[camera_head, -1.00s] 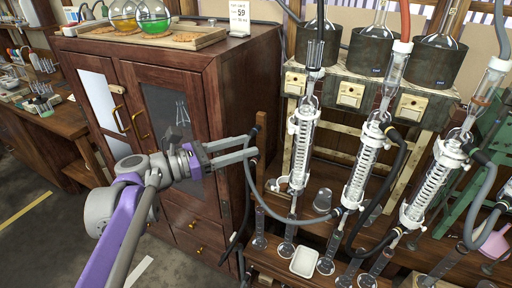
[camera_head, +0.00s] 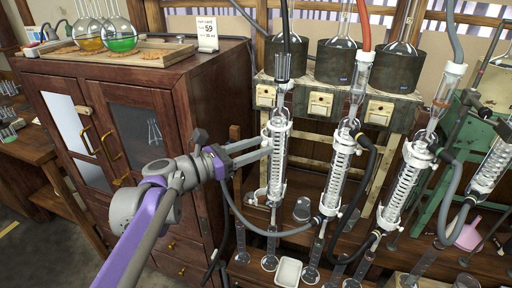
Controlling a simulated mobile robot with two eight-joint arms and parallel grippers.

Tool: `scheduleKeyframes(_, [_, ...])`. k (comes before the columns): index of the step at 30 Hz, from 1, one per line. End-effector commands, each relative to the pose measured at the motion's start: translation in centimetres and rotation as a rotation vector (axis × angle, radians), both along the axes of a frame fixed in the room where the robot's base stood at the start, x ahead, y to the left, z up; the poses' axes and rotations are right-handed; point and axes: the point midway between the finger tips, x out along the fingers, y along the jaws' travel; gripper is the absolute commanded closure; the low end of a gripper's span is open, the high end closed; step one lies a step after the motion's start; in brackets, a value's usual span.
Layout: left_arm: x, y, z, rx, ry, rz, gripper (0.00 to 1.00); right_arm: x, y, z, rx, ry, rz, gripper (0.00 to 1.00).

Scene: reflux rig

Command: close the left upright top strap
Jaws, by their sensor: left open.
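The left upright is a glass condenser (camera_head: 277,170) with a coil inside, standing nearly vertical at the left of the row. A white band (camera_head: 281,123) near its upper end looks like the top strap. Whether its flap is open is too small to tell. My left gripper (camera_head: 267,145) comes in from the left with its two fingers apart. The fingertips are at the left edge of the condenser's upper part, just below the band. I cannot tell whether they touch it. Nothing shows held between them. My right gripper is not in view.
Two tilted condensers (camera_head: 341,170) (camera_head: 403,182) stand to the right. Dark heating mantles (camera_head: 286,58) with flasks sit above on a white frame. A grey hose (camera_head: 265,232) loops below the left condenser. A wooden cabinet (camera_head: 185,110) stands left, near my arm. A white dish (camera_head: 288,272) lies below.

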Motion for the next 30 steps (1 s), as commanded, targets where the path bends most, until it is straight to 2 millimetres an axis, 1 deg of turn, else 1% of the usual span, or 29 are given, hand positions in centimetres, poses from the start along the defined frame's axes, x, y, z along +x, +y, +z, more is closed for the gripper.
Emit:
scheduleKeyframes(3, [0.0, 0.02, 0.0, 0.0, 0.0, 0.0, 0.53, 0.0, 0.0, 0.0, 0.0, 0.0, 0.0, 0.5])
scheduleKeyframes(4, [0.0, 0.04, 0.0, 0.0, 0.0, 0.0, 0.54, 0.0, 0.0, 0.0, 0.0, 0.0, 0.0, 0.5])
scheduleKeyframes(8, [-0.01, 0.04, -0.01, 0.0, 0.0, 0.0, 0.78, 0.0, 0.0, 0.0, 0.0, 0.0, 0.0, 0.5])
scheduleKeyframes(9, [-0.01, 0.04, -0.01, 0.0, 0.0, 0.001, 0.85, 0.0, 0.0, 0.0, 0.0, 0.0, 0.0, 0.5])
scheduleKeyframes(12, [-0.01, 0.05, -0.01, 0.0, 0.0, 0.0, 1.0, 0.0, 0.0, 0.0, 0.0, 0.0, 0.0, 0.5])
scheduleKeyframes(23, [-0.07, -0.04, 0.0, 0.0, 0.0, 0.007, 1.0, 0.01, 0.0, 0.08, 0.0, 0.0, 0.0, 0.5])
scheduleKeyframes(30, [-0.39, -0.78, 0.12, 0.0, 0.0, 0.085, 1.0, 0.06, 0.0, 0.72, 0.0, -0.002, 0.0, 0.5])
